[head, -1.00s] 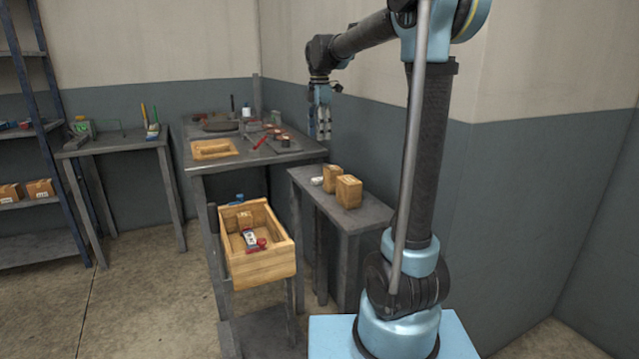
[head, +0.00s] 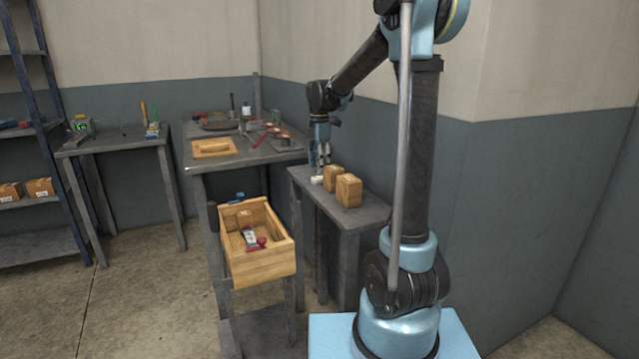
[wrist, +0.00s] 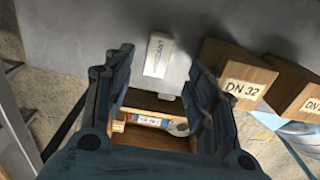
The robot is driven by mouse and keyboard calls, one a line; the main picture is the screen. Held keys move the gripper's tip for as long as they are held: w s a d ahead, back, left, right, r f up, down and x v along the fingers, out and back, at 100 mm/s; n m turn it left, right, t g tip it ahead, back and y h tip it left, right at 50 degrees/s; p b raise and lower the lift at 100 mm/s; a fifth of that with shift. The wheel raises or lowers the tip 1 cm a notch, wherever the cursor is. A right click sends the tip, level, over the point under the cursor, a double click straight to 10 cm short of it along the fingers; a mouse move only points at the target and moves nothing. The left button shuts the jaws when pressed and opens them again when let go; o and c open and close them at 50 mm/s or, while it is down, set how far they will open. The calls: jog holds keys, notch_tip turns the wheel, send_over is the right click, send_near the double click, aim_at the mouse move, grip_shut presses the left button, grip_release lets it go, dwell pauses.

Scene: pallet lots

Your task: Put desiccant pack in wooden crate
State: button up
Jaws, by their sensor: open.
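The desiccant pack seems to be the small white block (head: 316,180) at the far end of the low side table. In the wrist view it is a white printed block (wrist: 158,55), lying flat beyond the fingertips. My gripper (head: 320,163) is open above that table end, close over the block; both fingers of the gripper (wrist: 158,78) show, with nothing held. The wooden crate (head: 262,268) stands left of the side table, open at the top, with a small carton, a white-labelled item and a red item inside.
Two brown cartons (head: 333,178) (head: 348,190) stand right beside the white block; one reads DN 32 (wrist: 238,82). A larger workbench (head: 195,165) holds a wooden tray (head: 214,148) and tools. In the wrist view, a wooden-sided container (wrist: 150,104) shows between the fingers, lower down.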

aim_at(320, 177)
jog(key=shift+w+f, duration=0.15)
jog(key=shift+f, duration=1)
jog(key=shift+w+f, duration=0.1)
jog(key=shift+f, duration=1.05)
jog(key=shift+c, duration=0.3)
jog(key=c, duration=1)
notch_tip(320, 177, up, 10)
jog(key=shift+r, duration=0.1)
